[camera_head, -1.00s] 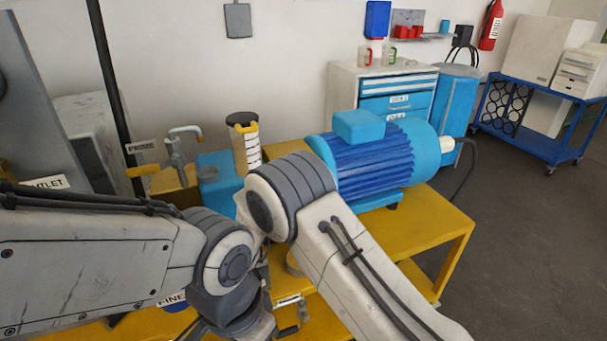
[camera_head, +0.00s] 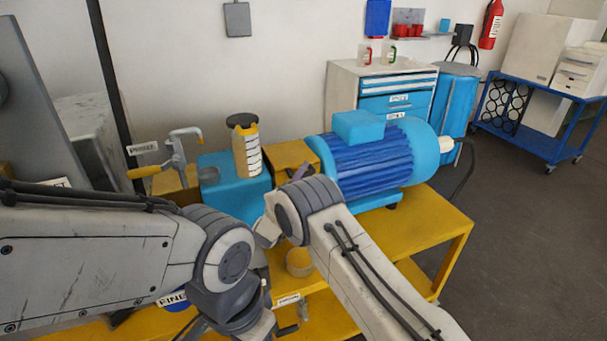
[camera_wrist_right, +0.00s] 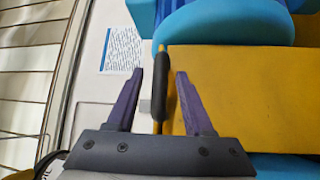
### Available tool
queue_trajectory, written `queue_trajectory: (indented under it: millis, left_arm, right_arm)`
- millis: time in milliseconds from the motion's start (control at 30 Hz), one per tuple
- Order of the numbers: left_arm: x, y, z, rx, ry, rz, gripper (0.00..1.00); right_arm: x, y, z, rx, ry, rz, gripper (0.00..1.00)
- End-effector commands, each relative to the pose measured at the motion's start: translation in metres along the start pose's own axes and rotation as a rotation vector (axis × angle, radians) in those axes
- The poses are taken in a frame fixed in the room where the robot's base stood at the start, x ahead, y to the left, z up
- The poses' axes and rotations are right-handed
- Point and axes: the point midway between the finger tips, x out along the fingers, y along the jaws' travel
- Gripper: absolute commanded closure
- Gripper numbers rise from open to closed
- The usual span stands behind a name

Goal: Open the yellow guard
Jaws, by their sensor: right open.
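The yellow guard (camera_head: 283,153) is a box beside the blue motor on the yellow bench, partly hidden by my right wrist. In the right wrist view its flat yellow face (camera_wrist_right: 245,90) fills the right side. A dark handle grip (camera_wrist_right: 159,85) with yellow ends runs along its edge. My right gripper (camera_head: 299,171) is by the guard; its purple fingers are open in the wrist view (camera_wrist_right: 159,72), one on each side of the grip in the picture. I cannot tell whether they touch it. My left arm crosses the lower left; its fingers are out of sight.
The blue motor (camera_head: 375,160) stands close right of the guard. A striped canister (camera_head: 246,145) and a blue block (camera_head: 238,192) stand to the left, near a grey clamp with a yellow handle (camera_head: 145,172). A tan ring (camera_head: 299,262) is below my right wrist.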

Motion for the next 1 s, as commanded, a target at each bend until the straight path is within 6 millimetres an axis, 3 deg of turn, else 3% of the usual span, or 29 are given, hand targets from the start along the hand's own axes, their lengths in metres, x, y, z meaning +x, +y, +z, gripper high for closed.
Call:
queue_trajectory:
  millis: [267, 300, 433, 1000]
  left_arm:
    - [-0.0002, 0.0, 0.0, 0.0, 0.0, 0.0, 0.5]
    - [-0.0002, 0.0, 0.0, 0.0, 0.0, 0.0, 0.5]
    - [-0.0002, 0.0, 0.0, 0.0, 0.0, 0.0, 0.5]
    - [-0.0002, 0.0, 0.0, 0.0, 0.0, 0.0, 0.5]
  right_arm:
    - [0.0028, -0.0002, 0.0001, 0.0, 0.0, 0.0, 0.48]
    - [0.0028, -0.0002, 0.0001, 0.0, 0.0, 0.0, 0.52]
    - [0.0027, -0.0001, 0.0001, 0.0, 0.0, 0.0, 1.0]
    - [0.0023, -0.0004, -0.0001, 0.0, 0.001, -0.001, 1.0]
